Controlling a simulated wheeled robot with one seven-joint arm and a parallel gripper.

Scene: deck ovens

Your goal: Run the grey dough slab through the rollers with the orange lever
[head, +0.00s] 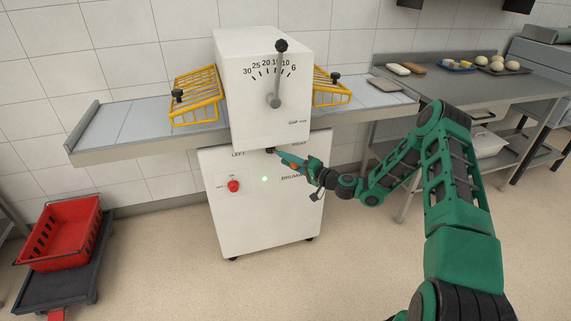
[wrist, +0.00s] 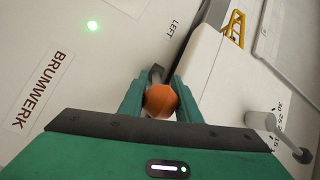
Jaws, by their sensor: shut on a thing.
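The white dough sheeter (head: 262,90) stands in the middle of the head view, with belts to both sides. My gripper (head: 281,156) is at its front, just under the upper housing. In the wrist view, the orange lever's round knob (wrist: 160,101) sits between my fingers, and my gripper (wrist: 160,95) is shut on it. A dark stem shows behind the knob. In the head view my gripper mostly hides the lever. A flat grey slab (head: 384,85), which looks like the grey dough slab, lies at the right end of the right belt (head: 365,98). The rollers are hidden inside the housing.
Yellow guards (head: 196,95) flank the housing. A grey dial lever (head: 278,75) points up near the scale's lower numbers. A red knob (head: 233,186) and a lit green lamp (head: 265,179) are on the base. A steel table (head: 470,90) holds dough pieces. A red crate (head: 65,235) stands left.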

